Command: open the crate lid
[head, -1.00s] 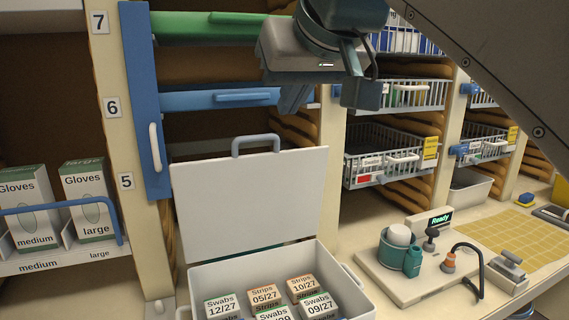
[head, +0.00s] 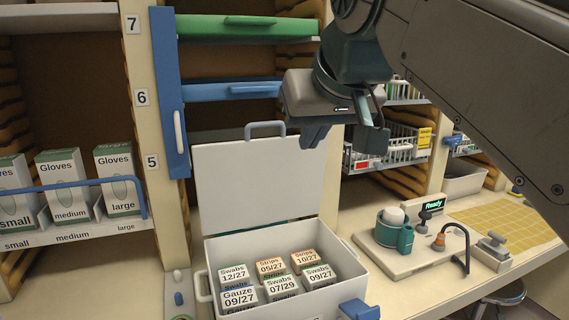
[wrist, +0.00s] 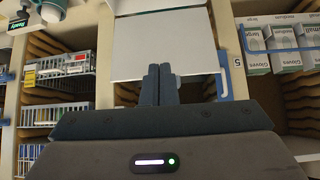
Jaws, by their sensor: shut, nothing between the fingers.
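The crate (head: 346,262) stands on the counter with its white lid (head: 262,182) swung up and standing open behind it. A grey-blue handle (head: 265,128) is on the lid's top edge. Labelled boxes of swabs, strips and gauze (head: 270,268) fill the crate. My gripper (head: 315,134) is right of the lid's upper part, near it in the picture; whether it touches is unclear. In the wrist view its fingers (wrist: 160,72) are together and empty, with a white panel, likely the lid (wrist: 165,45), beyond them.
A blue latch-like part (head: 360,310) sits at the crate's front. To the right are a device board (head: 410,262) with a "Ready" display and a yellow gridded mat (head: 500,222). Glove boxes (head: 66,186) stand on the left shelf. Wire baskets (head: 385,150) hang behind my gripper.

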